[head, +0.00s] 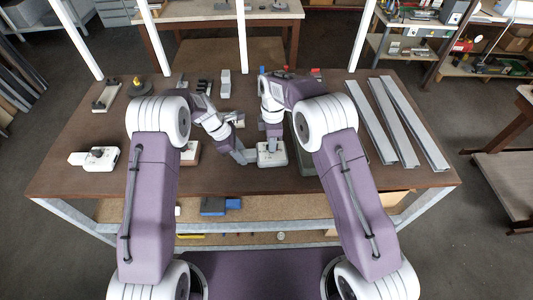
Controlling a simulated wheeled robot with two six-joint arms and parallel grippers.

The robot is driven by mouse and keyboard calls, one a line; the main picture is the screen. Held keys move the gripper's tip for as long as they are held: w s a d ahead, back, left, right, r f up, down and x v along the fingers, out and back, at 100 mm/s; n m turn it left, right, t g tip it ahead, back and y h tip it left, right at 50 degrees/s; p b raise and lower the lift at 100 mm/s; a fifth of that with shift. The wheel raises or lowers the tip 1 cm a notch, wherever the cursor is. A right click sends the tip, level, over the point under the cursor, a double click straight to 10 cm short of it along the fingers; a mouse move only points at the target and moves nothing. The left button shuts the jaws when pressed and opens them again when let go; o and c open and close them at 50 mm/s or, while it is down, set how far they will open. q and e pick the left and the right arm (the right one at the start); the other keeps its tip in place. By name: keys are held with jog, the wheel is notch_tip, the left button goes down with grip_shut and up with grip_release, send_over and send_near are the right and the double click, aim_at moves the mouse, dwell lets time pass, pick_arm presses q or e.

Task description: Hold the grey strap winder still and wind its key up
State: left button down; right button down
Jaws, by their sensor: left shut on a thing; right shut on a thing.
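The grey strap winder (265,160) is a small pale box near the front middle of the brown workbench. My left gripper (246,157) reaches in low from the left and is shut on the winder's left side. My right gripper (273,147) points down from above and is shut at the winder's top, where the key is. The key is hidden by the gripper, so its angle cannot be told.
A white unit with a dark top part (93,158) lies at the bench's left. Another pale block (190,152) is partly behind my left arm. Long grey profiles (408,122) lie on the right. Small items and white posts line the back.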

dwell(0.3)
jog(key=n, duration=0.6)
jog(key=n, duration=0.6)
jog(key=c, duration=1.6)
grip_release()
jog(key=shift+o, duration=0.2)
jog(key=shift+r, duration=0.15)
